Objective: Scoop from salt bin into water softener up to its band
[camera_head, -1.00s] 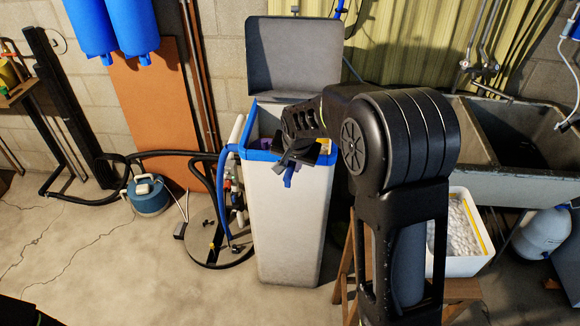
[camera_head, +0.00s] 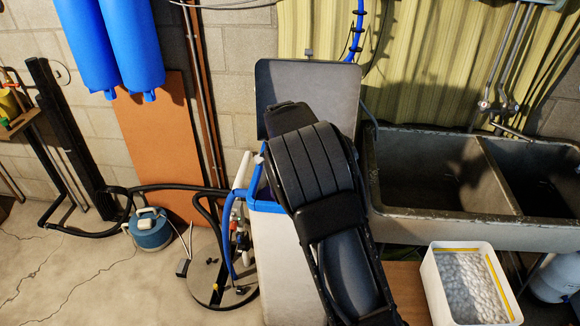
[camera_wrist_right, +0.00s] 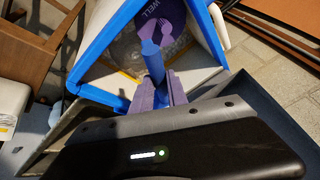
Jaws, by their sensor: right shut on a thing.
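The water softener (camera_head: 270,245) is a tall white cabinet with a blue rim and a raised grey lid (camera_head: 308,88). In the wrist view its blue rim (camera_wrist_right: 93,62) surrounds the opening, with a purple well (camera_wrist_right: 180,14) marked "WELL", a greyish interior and a thin yellow band (camera_wrist_right: 124,76). My right gripper (camera_wrist_right: 162,92) is shut on a blue handle (camera_wrist_right: 152,62), apparently the scoop's, over the opening. The scoop's bowl cannot be made out. In the head view my arm hides that gripper. The salt bin (camera_head: 437,292), white with a yellow strip, holds pale lumps. My left gripper is out of view.
A double stone sink (camera_head: 440,226) stands right of the softener, behind the salt bin. Pipes and a blue hose (camera_head: 229,235) run along the softener's left side. A blue canister (camera_head: 150,235) sits on the floor. Open floor lies at the left front.

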